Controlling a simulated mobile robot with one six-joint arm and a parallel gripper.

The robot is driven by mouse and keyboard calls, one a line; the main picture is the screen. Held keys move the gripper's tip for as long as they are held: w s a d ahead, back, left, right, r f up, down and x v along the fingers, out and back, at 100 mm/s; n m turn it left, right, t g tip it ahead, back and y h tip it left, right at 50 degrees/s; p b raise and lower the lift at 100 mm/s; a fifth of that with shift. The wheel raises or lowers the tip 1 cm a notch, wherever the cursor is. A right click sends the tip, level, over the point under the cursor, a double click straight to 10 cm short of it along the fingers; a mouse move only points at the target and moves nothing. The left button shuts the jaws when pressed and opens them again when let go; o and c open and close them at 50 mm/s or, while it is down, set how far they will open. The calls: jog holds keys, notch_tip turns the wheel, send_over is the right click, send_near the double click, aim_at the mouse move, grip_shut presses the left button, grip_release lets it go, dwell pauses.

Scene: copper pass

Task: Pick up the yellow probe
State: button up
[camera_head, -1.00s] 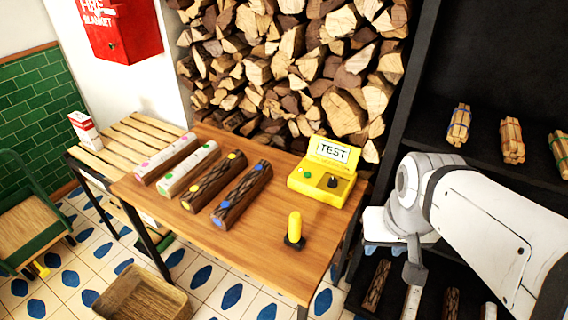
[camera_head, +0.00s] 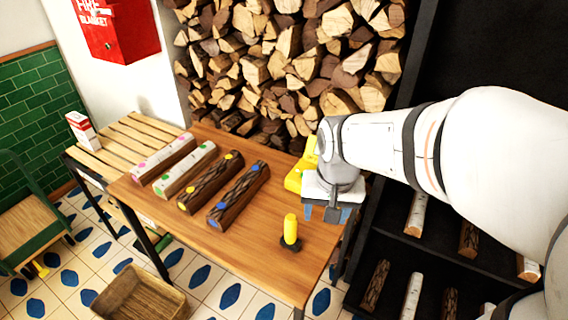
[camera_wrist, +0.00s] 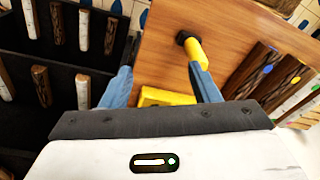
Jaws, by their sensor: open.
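The yellow probe (camera_head: 290,229) stands upright in a small dark holder near the front right of the wooden table (camera_head: 262,258). My gripper (camera_head: 328,214) is open and empty, above the table's right side, to the right of the probe and apart from it. In the wrist view, the probe (camera_wrist: 196,49) shows beyond the right finger, partly covered by it. The gripper's two blue fingers (camera_wrist: 160,84) are spread. The yellow TEST box (camera_head: 296,179) is mostly hidden behind my gripper.
Several logs with coloured dots (camera_head: 238,194) lie on the table, left of the probe. Stacked firewood (camera_head: 290,65) stands behind. A dark shelf (camera_head: 440,245) with logs is at the right. A wooden crate (camera_head: 140,296) sits on the floor. Bare tabletop surrounds the probe.

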aim_at(291, 227)
jog(key=w+a+f+m, duration=0.1)
jog(key=w+f, duration=0.1)
jog(key=w+a+f+m+g, duration=0.1)
jog(key=w+a+f, duration=0.1)
jog(key=w, duration=0.1)
jog(key=w+a+f, duration=0.2)
jog(key=w, duration=0.1)
jog(key=shift+a+f+m, duration=0.25)
jog(key=shift+f+m, duration=0.15)
jog(key=shift+g, duration=0.3)
jog(key=f, duration=0.5)
jog(key=a+f+p, duration=0.1)
jog(key=f, duration=0.2)
jog(key=shift+f, duration=0.2)
jog(key=shift+c, duration=0.4)
jog(key=c, duration=1)
